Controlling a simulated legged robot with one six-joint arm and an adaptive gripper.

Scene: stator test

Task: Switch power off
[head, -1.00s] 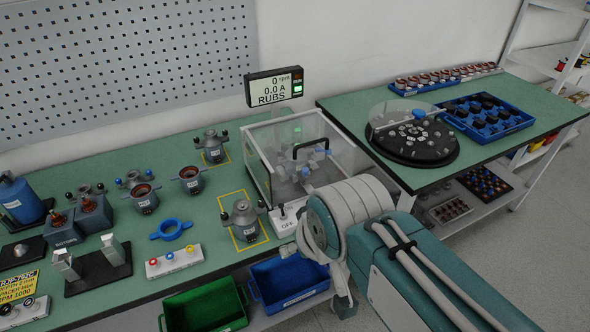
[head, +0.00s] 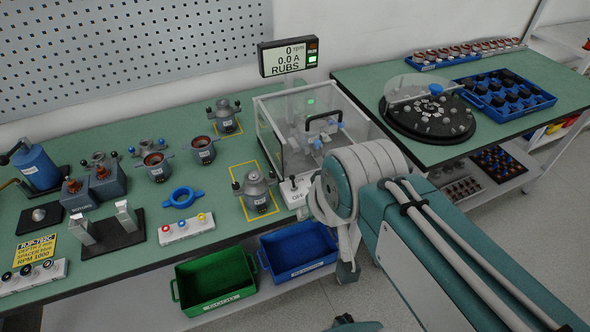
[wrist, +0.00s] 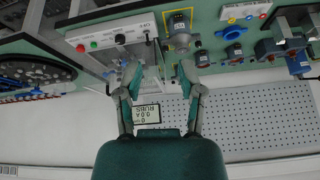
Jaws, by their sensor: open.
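The switch box (head: 296,192) is white, with a dark upright lever and an "OFF" label, at the front edge of the bench beside the clear case. In the wrist view, which is upside down, a white control panel (wrist: 115,34) with green and red buttons and a lever shows near the top. My gripper (wrist: 160,67) is open and empty, its two fingers apart, with the panel beyond them. In the head view my arm hides the gripper. The display (head: 288,57) reads 0 rpm, 0.0 A, RUBS, with a green light lit.
The clear case (head: 305,130) with a black handle stands behind the switch box. A motor part (head: 256,190) stands in a yellow outline close to its left. Green (head: 215,283) and blue (head: 298,250) bins sit below the bench edge. A turntable (head: 428,118) stands on the right bench.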

